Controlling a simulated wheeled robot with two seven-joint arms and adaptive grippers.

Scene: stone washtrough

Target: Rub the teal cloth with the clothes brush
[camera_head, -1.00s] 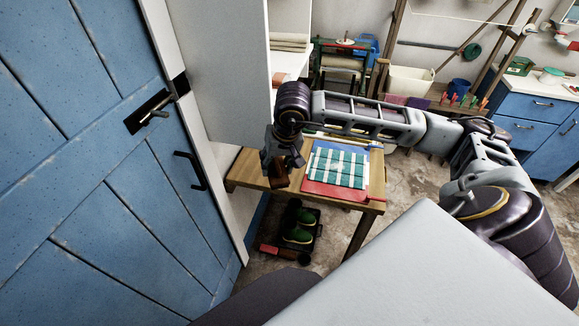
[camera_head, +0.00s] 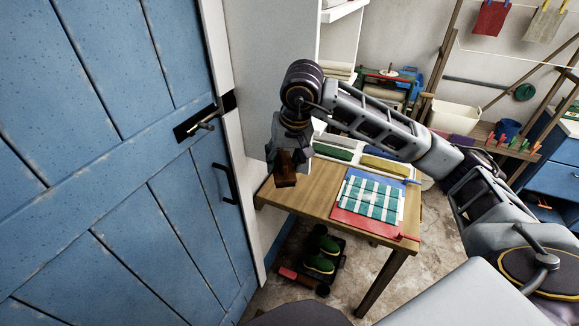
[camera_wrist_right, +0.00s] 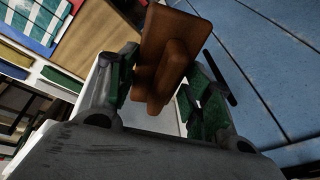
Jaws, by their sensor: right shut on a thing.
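The teal cloth, checked with white (camera_head: 370,198), lies flat on a red and blue sheet (camera_head: 352,219) on the wooden table. My right gripper (camera_head: 287,160) is shut on a dark brown wooden block, which looks like the clothes brush (camera_head: 285,178). It holds the brush in the air left of the cloth, apart from it. In the right wrist view the brush (camera_wrist_right: 165,50) sits between the two fingers (camera_wrist_right: 160,88), and part of the cloth (camera_wrist_right: 32,20) shows at top left. My left gripper is not in view.
The wooden table (camera_head: 305,201) has bare top left of the cloth. A blue door (camera_head: 120,150) with handles stands close at left. Green shoes (camera_head: 322,258) sit on a tray below the table. Green and yellow items (camera_head: 386,166) lie along the table's back.

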